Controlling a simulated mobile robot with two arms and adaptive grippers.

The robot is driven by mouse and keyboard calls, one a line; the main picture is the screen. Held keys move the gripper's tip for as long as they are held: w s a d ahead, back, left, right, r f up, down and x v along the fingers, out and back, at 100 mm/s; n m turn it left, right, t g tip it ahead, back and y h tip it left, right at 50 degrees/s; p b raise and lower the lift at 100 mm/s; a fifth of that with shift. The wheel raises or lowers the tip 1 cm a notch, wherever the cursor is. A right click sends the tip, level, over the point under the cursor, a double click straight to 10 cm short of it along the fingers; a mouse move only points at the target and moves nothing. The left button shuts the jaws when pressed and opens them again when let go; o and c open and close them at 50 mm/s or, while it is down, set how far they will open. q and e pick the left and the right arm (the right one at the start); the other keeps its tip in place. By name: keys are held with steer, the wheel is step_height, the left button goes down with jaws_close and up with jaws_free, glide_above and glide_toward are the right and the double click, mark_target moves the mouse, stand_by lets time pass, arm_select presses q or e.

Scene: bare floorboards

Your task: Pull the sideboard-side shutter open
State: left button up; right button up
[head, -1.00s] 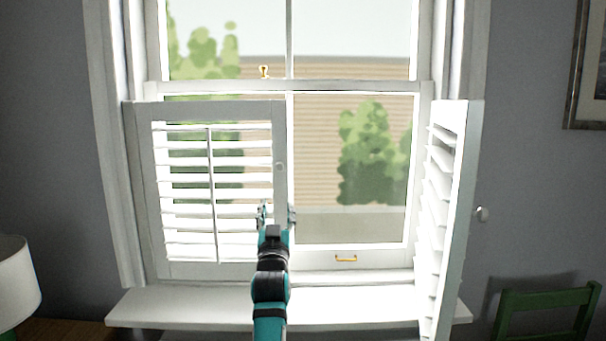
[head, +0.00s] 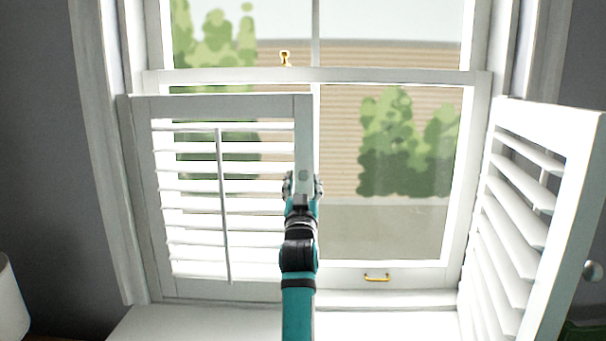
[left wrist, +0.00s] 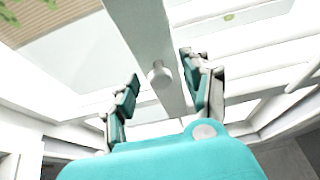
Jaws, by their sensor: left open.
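The left white louvred shutter (head: 250,98), on the lamp's side, stands across the lower left of the window, roughly in line with the sash. Its small round knob is on the free-edge stile; in the left wrist view the knob (left wrist: 158,76) shows clearly in front of that stile (left wrist: 148,30). My left gripper (head: 303,187) is at this stile, just below knob height. In the left wrist view the open fingers (left wrist: 163,92) lie on either side of the stile and knob, with gaps visible. Contact is not visible. My right gripper is out of view.
The right shutter (head: 575,130) stands swung out into the room, with a knob (head: 593,271). A sill (head: 180,322) runs below the window. A lampshade (head: 10,305) is at lower left. The space between the shutters is free.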

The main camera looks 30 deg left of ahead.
arm_select(q)
steer(key=shift+w+a+r, duration=0.1)
steer(key=shift+w+a, duration=0.05)
steer(key=shift+w, duration=0.1)
steer(key=shift+s+d+r, duration=0.25)
steer(key=shift+s+d, duration=0.05)
steer(key=shift+s, duration=0.05)
steer(key=shift+c, duration=0.2)
steer(key=shift+d, duration=0.1)
steer(key=shift+c, duration=4.5)
jaws_close()
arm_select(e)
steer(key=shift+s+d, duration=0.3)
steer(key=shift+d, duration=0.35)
